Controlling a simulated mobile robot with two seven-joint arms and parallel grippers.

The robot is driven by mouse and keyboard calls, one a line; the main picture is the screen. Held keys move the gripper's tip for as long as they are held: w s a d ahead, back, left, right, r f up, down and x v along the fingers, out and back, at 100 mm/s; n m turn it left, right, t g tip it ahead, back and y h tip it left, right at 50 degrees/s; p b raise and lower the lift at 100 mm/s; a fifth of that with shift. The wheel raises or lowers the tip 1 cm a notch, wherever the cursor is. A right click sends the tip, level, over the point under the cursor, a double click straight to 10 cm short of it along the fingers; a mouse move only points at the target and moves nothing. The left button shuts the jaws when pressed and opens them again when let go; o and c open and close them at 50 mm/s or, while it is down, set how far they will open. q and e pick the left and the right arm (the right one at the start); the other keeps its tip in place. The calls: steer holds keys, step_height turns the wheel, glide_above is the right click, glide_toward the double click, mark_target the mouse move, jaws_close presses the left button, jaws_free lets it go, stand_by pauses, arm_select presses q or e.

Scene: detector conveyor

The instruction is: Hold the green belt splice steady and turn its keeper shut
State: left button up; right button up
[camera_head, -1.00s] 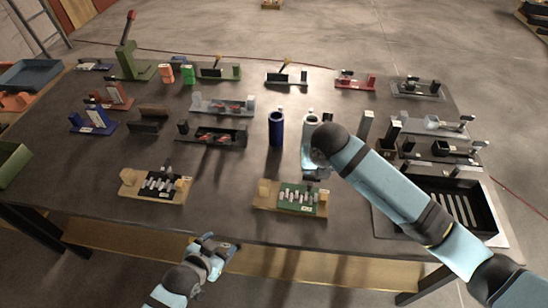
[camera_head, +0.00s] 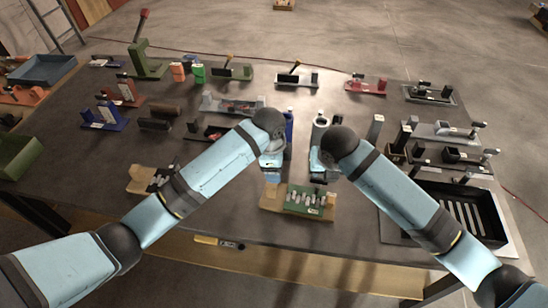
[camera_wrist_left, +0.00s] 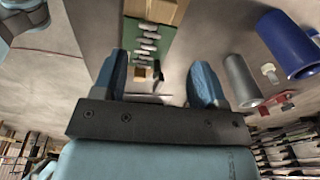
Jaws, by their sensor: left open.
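The green belt splice (camera_head: 304,201) has a row of pale metal pieces and sits on a wooden base (camera_head: 271,196) near the table's front edge. It also shows in the left wrist view (camera_wrist_left: 151,45). A small dark part (camera_head: 319,188), perhaps the keeper, is at its far right corner; I cannot tell its position. My left gripper (camera_head: 271,174) is above the table just behind the splice's left end. In the left wrist view its fingers (camera_wrist_left: 158,78) are apart with nothing between them. My right gripper (camera_head: 321,174) is behind the splice's right end; its fingers are too unclear to read.
A similar dark splice on a wooden base (camera_head: 139,178) lies left, partly behind my left arm. A blue cylinder (camera_head: 289,124) and a grey cylinder (camera_head: 319,128) stand behind the grippers. A black slotted tray (camera_head: 415,232) is at right. Other fixtures fill the back.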

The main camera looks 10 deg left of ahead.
mark_target(274, 188)
arm_select(q)
steer(key=shift+m+g+y, duration=0.4)
steer(key=shift+m+y, duration=0.1)
steer(key=f, duration=1.1)
steer(key=shift+w+a+f, duration=0.25)
steer(key=shift+f, duration=0.05)
steer(key=shift+c, duration=0.2)
